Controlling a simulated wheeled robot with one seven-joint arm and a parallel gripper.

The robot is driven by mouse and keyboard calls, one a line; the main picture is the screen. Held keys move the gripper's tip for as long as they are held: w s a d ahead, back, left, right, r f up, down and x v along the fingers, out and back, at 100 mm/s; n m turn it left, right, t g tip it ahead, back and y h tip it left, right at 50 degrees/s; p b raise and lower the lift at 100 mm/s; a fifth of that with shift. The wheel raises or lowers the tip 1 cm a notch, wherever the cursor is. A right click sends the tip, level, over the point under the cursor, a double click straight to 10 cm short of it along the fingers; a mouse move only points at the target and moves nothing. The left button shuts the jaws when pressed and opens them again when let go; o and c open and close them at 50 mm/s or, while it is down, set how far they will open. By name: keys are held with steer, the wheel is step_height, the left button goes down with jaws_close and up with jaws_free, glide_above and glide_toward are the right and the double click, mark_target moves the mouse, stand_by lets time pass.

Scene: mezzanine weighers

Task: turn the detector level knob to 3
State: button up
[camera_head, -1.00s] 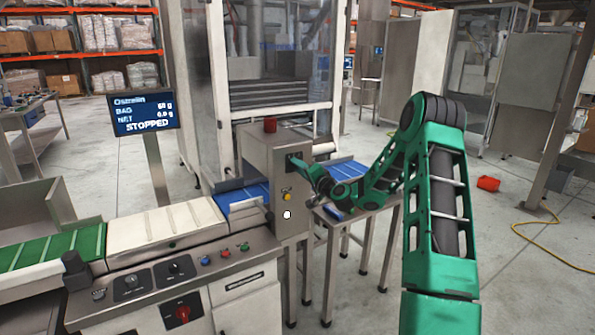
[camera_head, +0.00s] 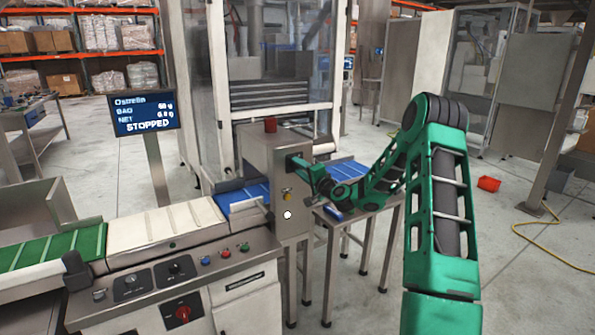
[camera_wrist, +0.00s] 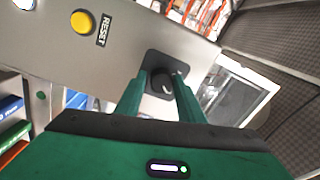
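The detector level knob (camera_wrist: 161,83) is a dark round knob on a black plate on the metal detector housing (camera_wrist: 125,45). In the wrist view my gripper (camera_wrist: 160,80) has one green finger on each side of it, and the fingers appear closed against its sides. The wrist view is tilted against the housing. The scale and the knob's setting cannot be read. In the head view my gripper (camera_head: 296,163) meets the upper right of the steel detector housing (camera_head: 264,160), and hides the knob.
A yellow RESET button (camera_wrist: 82,21) sits beside the knob; it also shows in the head view (camera_head: 288,196). A blue belt (camera_head: 243,197) runs through the housing. A display (camera_head: 143,113) reads STOPPED. A red dome (camera_head: 270,125) stands on top of the housing.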

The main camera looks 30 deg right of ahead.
steer(key=shift+o, duration=0.8)
steer(key=shift+r, duration=0.1)
steer(key=s, duration=1)
steer(key=shift+s+d+f, duration=0.2)
steer(key=shift+s+f, duration=0.1)
steer(key=shift+a, duration=0.1)
